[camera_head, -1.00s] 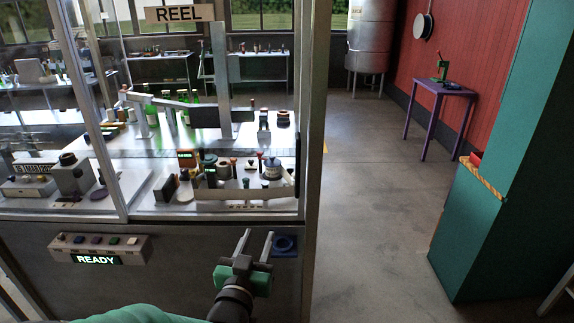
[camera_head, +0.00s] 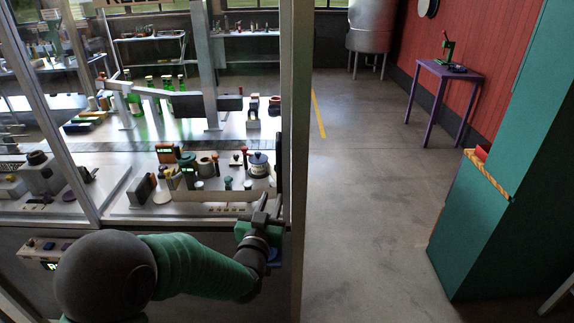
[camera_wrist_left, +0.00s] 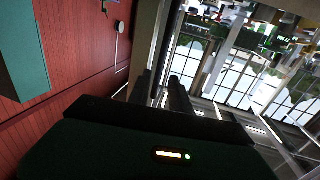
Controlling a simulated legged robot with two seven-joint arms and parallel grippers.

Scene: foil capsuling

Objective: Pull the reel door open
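The glazed reel door (camera_head: 160,208) fills the left of the head view, with a pale metal frame and the machine's deck behind it. A dark upright bar, perhaps its handle (camera_head: 279,165), shows at its right edge. My left gripper (camera_head: 269,204) is just below this bar, in front of the cabinet, with its fingers pointing up and apart. In the left wrist view the two dark fingers (camera_wrist_left: 162,92) also stand apart with a gap between them. Whether they touch the bar cannot be told. My right gripper is not in view.
A grey door post (camera_head: 299,160) stands just right of my left gripper. Green bottles (camera_head: 167,90) and small parts stand behind the glass. A teal cabinet (camera_head: 480,230) is at right, and a purple table (camera_head: 445,75) stands farther back. The floor between is open.

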